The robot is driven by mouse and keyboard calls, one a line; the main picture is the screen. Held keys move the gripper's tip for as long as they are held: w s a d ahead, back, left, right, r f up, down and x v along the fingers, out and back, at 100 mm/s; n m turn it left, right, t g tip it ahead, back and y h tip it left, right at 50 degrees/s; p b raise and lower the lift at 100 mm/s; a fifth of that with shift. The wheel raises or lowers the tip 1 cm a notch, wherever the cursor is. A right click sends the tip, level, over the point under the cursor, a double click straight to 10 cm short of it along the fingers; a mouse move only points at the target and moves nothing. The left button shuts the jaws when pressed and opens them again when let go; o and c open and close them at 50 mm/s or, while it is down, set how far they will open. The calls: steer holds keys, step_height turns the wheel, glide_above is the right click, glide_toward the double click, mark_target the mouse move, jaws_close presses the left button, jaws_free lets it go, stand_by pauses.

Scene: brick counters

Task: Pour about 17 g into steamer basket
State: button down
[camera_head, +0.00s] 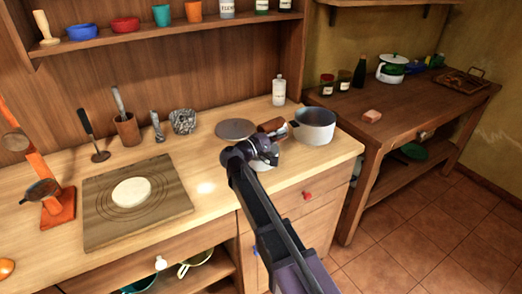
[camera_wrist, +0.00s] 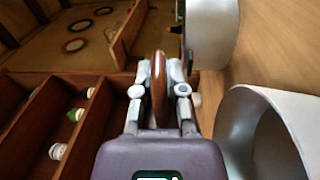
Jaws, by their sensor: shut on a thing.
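My gripper (camera_head: 271,143) is over the right part of the wooden counter. In the wrist view its fingers (camera_wrist: 160,88) are shut on a curved brown handle (camera_wrist: 159,70). A pale cylindrical vessel (camera_wrist: 212,32) is just beyond the fingers; I cannot tell for sure whether the handle belongs to it. A silver-grey open pot (camera_head: 315,127) stands on the counter right of my gripper. A similar open pale vessel (camera_wrist: 237,125) fills the lower right of the wrist view. I cannot tell which vessel is the steamer basket. Contents are hidden.
A grey disc (camera_head: 235,128) lies behind my gripper, and a white bottle (camera_head: 279,92) stands near the back. A wooden board (camera_head: 105,222) with a pale round piece (camera_head: 131,191) is at left. A lower side table (camera_head: 430,108) is at right. Counter left of my gripper is fairly clear.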

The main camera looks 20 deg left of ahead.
steer(key=shift+s+r+t+h, duration=0.1)
steer(key=shift+r+t+h, duration=0.2)
steer(key=shift+r, duration=0.2)
stand_by(0.7)
steer(key=g+y+p, duration=0.1)
steer(key=f+g+p, duration=0.1)
steer(key=p, duration=0.1)
steer(key=shift+w+d+f+y, duration=0.1)
steer(key=shift+w+d+y, duration=0.1)
steer(key=shift+w+y, duration=0.2)
steer(key=shift+f+g+p, duration=0.2)
steer(key=shift+g+p, duration=0.2)
steer(key=shift+f+y, duration=0.25)
steer(key=shift+y, duration=0.05)
